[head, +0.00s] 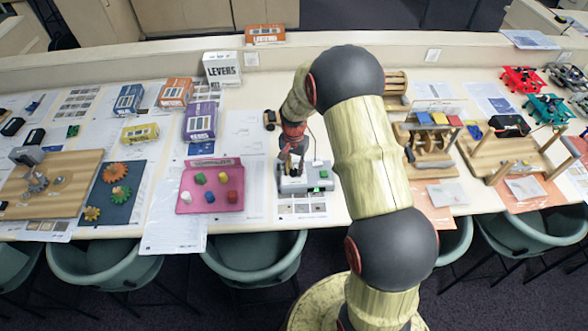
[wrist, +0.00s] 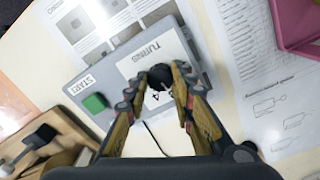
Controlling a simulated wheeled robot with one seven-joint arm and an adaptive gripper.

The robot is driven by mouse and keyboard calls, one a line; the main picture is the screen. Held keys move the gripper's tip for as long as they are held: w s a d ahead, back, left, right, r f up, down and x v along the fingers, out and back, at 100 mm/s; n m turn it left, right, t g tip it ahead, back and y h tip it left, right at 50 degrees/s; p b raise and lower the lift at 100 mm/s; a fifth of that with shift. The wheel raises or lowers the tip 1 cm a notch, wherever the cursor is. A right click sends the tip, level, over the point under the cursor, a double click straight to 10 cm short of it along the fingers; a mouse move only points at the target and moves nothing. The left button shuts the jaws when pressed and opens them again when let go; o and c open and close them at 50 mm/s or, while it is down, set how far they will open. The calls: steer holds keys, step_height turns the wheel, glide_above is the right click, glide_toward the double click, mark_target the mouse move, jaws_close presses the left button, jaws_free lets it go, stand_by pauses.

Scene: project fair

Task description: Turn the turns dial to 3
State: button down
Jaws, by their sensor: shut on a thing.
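The turns dial (wrist: 160,74) is a black knob on a grey control box (wrist: 118,72). In the wrist view a white plate on the box reads "TURNS", and a digit that looks like 4 shows beside the knob. The dial's pointer is too dark to read. My gripper (wrist: 162,80) has its two fingers on either side of the knob and is shut on it. In the head view the box (head: 318,186) stands near the table's front edge, with my gripper (head: 291,166) over its left part; the dial is hidden there.
A green button (wrist: 95,103) sits beside a "START" label on the same box. A pink tray (head: 209,206) with coloured blocks lies to the left in the head view. A wooden device (head: 432,158) stands to the right, partly behind my arm. Printed sheets lie around the box.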

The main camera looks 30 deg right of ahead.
mark_target(294, 171)
steer(key=shift+m, duration=0.5)
steer(key=c, duration=1.5)
jaws_free()
step_height(294, 171, up, 12)
